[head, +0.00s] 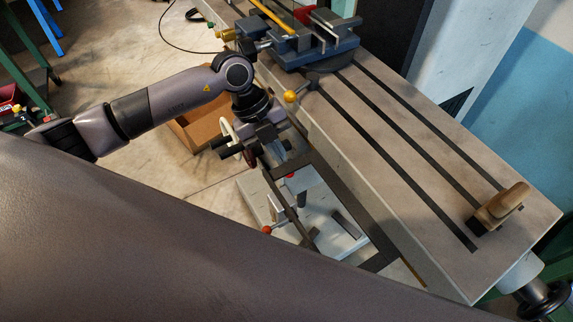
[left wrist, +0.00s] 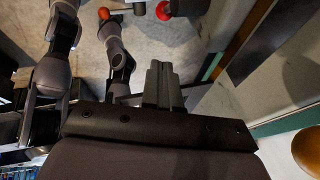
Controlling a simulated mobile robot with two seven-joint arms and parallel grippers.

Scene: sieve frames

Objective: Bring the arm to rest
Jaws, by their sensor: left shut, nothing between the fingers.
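My left arm (head: 165,103) comes in from the left in the head view and bends down at its wrist. My left gripper (head: 273,148) hangs beside the near long edge of the grey slotted machine table (head: 415,165). In the left wrist view its grey fingers (left wrist: 163,84) are together with nothing between them. In the head view the fingertips are hard to pick out against the machine parts behind. My right gripper is in neither view.
A blue vise (head: 311,55) stands at the table's far end, a brown wooden-looking piece (head: 499,206) at its near right end. A yellow knob (head: 291,96) sticks out close to my left wrist. An open brown box (head: 197,134) is on the floor. Red-knobbed levers (head: 267,230) are below.

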